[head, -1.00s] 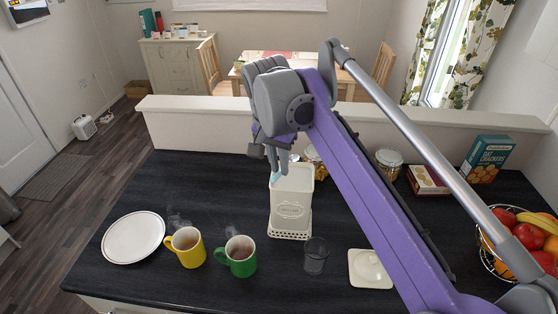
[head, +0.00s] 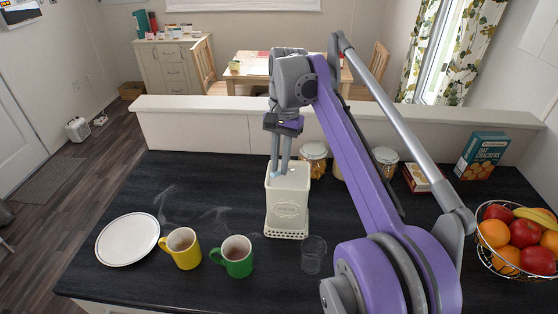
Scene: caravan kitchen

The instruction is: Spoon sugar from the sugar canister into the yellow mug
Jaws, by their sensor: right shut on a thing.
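The cream sugar canister (head: 287,200) stands open and upright on the dark counter, in a holder with a perforated base (head: 285,234). My right gripper (head: 279,167) points down at the canister's open top, its fingers shut on what looks like a spoon with a light blue handle. Only a small bit of the handle shows; the rest is hidden, and I cannot see the sugar. The yellow mug (head: 184,249) stands upright to the left with a brown drink in it and steam above. My left gripper is not in view.
A green mug (head: 235,258) of brown drink stands between yellow mug and canister. A white plate (head: 127,240) lies left, a clear glass (head: 313,256) right of the canister. Jars (head: 314,158), boxes (head: 483,156) and a fruit basket (head: 517,240) stand back and right.

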